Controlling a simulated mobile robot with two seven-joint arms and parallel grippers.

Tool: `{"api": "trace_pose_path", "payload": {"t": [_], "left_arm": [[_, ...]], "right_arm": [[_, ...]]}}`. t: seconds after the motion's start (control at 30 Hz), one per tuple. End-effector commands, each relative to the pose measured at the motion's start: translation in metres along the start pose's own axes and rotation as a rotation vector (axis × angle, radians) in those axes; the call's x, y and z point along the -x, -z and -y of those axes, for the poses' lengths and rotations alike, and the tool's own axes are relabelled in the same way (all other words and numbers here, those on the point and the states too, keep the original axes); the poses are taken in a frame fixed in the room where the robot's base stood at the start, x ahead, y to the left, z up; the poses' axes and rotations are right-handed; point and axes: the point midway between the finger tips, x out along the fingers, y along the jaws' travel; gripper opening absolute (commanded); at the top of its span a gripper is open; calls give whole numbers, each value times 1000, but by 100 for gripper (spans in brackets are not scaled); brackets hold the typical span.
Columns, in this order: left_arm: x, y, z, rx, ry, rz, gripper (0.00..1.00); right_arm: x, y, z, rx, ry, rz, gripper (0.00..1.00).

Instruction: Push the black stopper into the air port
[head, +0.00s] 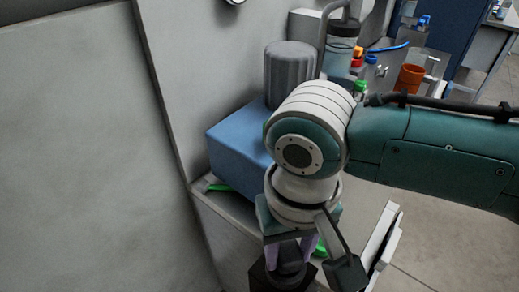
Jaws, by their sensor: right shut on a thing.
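My right arm comes in from the right, and its wrist points down near the bottom middle of the head view. My right gripper (289,254) has purple fingers, shut on a dark piece between them that seems to be the black stopper (288,253). A wider black part (277,278) shows right below the fingers, and I cannot tell whether the held piece touches it. I cannot make out the air port; the wrist and the picture's lower edge hide much of that area. My left gripper is not in view.
A blue box (236,150) and a ribbed grey cylinder (290,72) stand behind my wrist on the machine. A clear bottle with a black band (342,45) and an orange cup (409,78) are farther back. A grey panel (90,150) fills the left; floor shows at right.

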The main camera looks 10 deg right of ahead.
Motion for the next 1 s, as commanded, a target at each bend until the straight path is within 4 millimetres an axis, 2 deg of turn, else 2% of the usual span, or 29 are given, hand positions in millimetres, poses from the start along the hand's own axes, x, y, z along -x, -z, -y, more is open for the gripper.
{"api": "trace_pose_path", "payload": {"t": [0.37, 0.4, 0.67, 1.0], "left_arm": [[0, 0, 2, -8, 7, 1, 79], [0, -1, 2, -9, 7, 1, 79], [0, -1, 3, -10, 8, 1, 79], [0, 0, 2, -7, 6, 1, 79]], "right_arm": [[-4, -1, -2, -2, -5, 0, 0], [-4, -1, -2, -2, -5, 0, 49], [-4, -1, -1, -2, -3, 1, 78], [-4, -2, 2, 1, 4, 1, 79]]}}
